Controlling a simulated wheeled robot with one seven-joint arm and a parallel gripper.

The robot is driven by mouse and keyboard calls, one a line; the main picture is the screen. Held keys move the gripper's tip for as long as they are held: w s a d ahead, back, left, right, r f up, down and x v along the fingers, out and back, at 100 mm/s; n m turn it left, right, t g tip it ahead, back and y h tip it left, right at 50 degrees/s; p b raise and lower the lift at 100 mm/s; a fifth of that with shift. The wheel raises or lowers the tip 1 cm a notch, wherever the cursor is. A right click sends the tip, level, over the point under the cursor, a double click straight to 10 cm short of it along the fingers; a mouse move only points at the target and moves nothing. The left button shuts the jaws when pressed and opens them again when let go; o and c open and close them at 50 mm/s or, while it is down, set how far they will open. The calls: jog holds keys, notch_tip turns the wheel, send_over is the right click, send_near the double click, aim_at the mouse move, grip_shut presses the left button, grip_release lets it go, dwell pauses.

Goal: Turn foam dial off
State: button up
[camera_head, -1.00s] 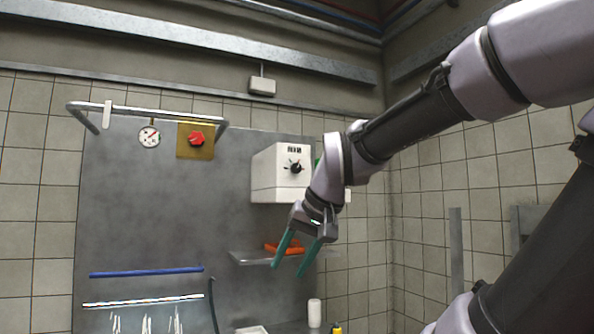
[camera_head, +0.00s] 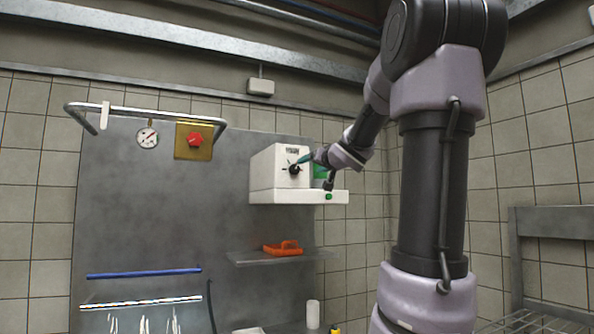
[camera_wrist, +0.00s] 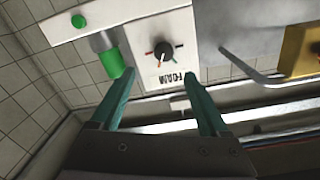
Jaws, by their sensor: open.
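The foam dial is a black knob (camera_head: 295,170) on the front of a white wall box (camera_head: 265,170). In the wrist view the dial (camera_wrist: 163,51) sits ahead of my fingers, with coloured marks around it and the word FOAM on a label (camera_wrist: 168,80). My gripper (camera_head: 304,159) is at the box front, close to the dial's right side in the head view. In the wrist view my gripper (camera_wrist: 160,90) is open, its two teal fingers spread on either side of the label. The dial lies beyond the fingertips and is not gripped.
A green cylinder (camera_wrist: 112,63) and a green button (camera_wrist: 78,21) are beside the dial. A red knob on a brass plate (camera_head: 193,140) and a gauge (camera_head: 147,138) are at the left. An orange object (camera_head: 283,248) lies on the shelf (camera_head: 250,259) below.

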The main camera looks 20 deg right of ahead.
aim_at(296, 169)
jog(key=shift+y, duration=0.3)
jog(key=w, duration=1.1)
jog(key=shift+w+r, duration=0.1)
jog(key=shift+w, duration=0.15)
jog(key=shift+a, duration=0.1)
grip_shut()
jog(key=shift+n, duration=0.3)
